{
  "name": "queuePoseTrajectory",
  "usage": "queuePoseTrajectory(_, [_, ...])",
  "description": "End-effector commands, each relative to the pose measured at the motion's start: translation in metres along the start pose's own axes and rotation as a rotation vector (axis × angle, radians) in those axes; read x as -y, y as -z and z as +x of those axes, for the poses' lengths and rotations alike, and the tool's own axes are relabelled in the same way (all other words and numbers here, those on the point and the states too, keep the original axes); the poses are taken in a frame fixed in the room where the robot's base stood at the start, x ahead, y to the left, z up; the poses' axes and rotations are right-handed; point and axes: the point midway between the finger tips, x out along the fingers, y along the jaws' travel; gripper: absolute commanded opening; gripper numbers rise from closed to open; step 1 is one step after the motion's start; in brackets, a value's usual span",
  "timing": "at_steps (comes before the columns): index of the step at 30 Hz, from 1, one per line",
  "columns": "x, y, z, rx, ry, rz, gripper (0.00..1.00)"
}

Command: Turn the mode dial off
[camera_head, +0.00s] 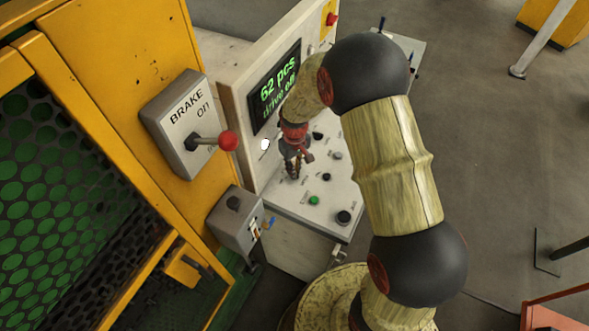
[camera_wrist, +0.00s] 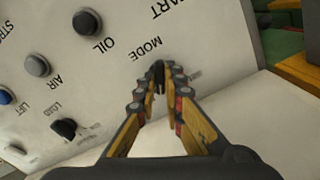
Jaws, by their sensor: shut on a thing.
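The mode dial (camera_wrist: 158,72) is a small black knob on the light control panel, under the word MODE in the wrist view. My gripper (camera_wrist: 158,82) is shut on it, with both fingertips against its sides. The dial is mostly hidden between the fingers, so I cannot tell its exact setting. In the head view my gripper (camera_head: 293,170) points down at the sloped panel (camera_head: 285,203), and the dial is hidden behind it. The screen (camera_head: 275,88) above the panel reads "62 pcs" and "drive off".
Near the dial are the OIL button (camera_wrist: 87,22), the AIR button (camera_wrist: 38,65) and the LOAD knob (camera_wrist: 66,129). A brake box (camera_head: 180,122) with a red-tipped lever, reading "on", is left of my gripper on a yellow frame. Open floor (camera_head: 480,140) lies to the right.

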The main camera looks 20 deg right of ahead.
Motion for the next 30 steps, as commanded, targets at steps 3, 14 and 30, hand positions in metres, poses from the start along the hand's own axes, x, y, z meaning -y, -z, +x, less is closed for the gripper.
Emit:
queuePoseTrajectory(3, [-0.0001,0.0,0.0,0.0,0.0,-0.1,0.0])
queuePoseTrajectory(14, [-0.0001,0.0,-0.0001,0.0,0.0,-0.362,0.0])
queuePoseTrajectory(30, [-0.0002,0.0001,-0.0003,0.0,0.0,-0.491,0.0])
